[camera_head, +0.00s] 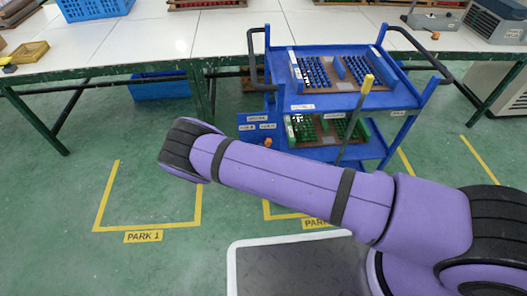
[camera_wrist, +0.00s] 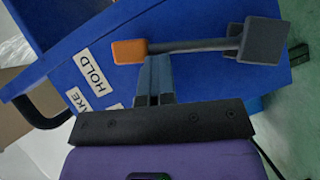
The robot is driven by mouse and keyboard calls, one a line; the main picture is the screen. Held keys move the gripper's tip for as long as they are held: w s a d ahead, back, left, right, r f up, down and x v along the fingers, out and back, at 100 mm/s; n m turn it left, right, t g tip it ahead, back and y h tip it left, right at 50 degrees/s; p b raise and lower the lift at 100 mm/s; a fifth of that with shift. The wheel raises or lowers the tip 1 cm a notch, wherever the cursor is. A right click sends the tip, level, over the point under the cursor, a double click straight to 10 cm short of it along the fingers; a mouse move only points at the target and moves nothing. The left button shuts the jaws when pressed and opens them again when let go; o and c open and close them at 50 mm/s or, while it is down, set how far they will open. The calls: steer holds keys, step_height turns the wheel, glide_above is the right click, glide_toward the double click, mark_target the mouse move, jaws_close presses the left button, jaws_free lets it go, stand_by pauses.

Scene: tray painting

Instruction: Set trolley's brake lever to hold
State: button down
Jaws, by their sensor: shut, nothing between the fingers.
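The brake lever shows in the wrist view as a grey bar (camera_wrist: 190,46) with an orange knob (camera_wrist: 128,51) at its left end and a dark grey block at its right end. The knob is beside the HOLD label (camera_wrist: 91,67) on the blue panel. My gripper (camera_wrist: 156,60) is shut and empty, with its fingertips at the bar near the knob; I cannot tell whether they touch it. In the head view the blue trolley (camera_head: 310,108) stands by the table, its orange knob (camera_head: 267,142) small beside the white labels. My gripper is hidden there.
The trolley carries trays with blue pegs (camera_head: 345,68) above and green pegs below. A post with a yellow top (camera_head: 367,83) stands at its front. White-topped tables (camera_head: 180,40) run behind. The marked PARK 1 bay (camera_head: 145,236) at left is empty floor.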

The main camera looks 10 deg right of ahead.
steer(key=r+v, duration=0.2)
steer(key=v, duration=1)
steer(key=shift+w+a, duration=0.15)
steer(key=shift+w, duration=0.25)
